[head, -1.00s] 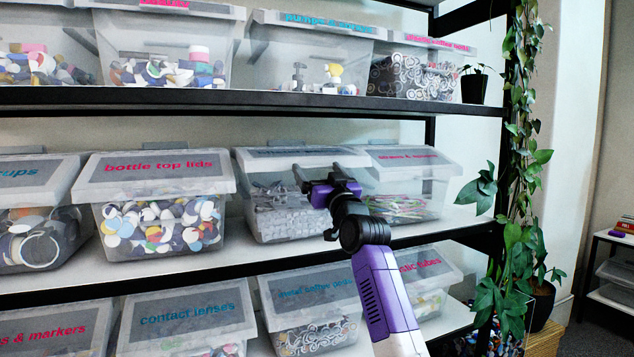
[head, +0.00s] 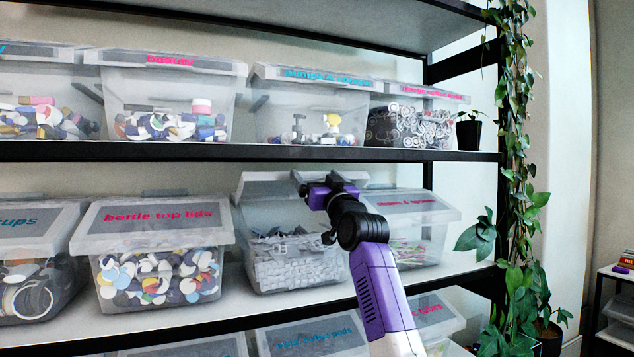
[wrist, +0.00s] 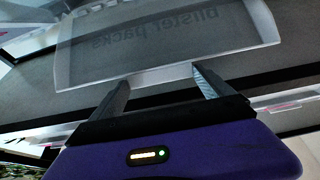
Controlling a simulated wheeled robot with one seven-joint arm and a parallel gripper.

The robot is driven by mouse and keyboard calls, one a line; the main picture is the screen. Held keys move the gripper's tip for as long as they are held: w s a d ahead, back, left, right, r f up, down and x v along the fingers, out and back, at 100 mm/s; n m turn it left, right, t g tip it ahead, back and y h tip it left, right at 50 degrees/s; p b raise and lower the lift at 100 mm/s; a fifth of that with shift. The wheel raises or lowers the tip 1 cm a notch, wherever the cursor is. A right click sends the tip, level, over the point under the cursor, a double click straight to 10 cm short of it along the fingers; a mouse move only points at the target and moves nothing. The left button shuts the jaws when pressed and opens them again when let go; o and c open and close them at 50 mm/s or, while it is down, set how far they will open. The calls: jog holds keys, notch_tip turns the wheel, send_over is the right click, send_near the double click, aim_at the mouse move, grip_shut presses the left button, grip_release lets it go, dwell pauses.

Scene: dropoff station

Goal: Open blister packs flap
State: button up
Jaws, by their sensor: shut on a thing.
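The blister packs flap (head: 270,187) is the lid of a clear bin (head: 325,283) on the middle shelf. It is raised, and the bin's front opening shows below it. Silvery grey packs (head: 290,258) fill the bin. In the wrist view the flap (wrist: 165,50) fills the upper middle, with "blister packs" lettering upside down. My gripper (head: 316,181) is shut on the flap's lower edge. Its two fingers (wrist: 160,84) reach that edge in the wrist view. The exact contact is small and partly hidden. My arm covers the bin's right side.
A bottle top lids bin (head: 155,262) stands close on the left, a straws bin (head: 415,235) on the right. The upper shelf (head: 200,151) with more bins runs above the flap. A hanging plant (head: 515,240) is at the right.

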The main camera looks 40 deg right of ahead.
jog(key=shift+r, duration=0.25)
jog(key=o, duration=1.8)
jog(key=shift+f, duration=0.15)
jog(key=shift+s+f, duration=0.1)
jog(key=b+v, duration=0.2)
jog(key=v, duration=0.5)
jog(key=shift+s+b, duration=0.3)
jog(key=shift+b, duration=0.1)
jog(key=shift+a, duration=0.1)
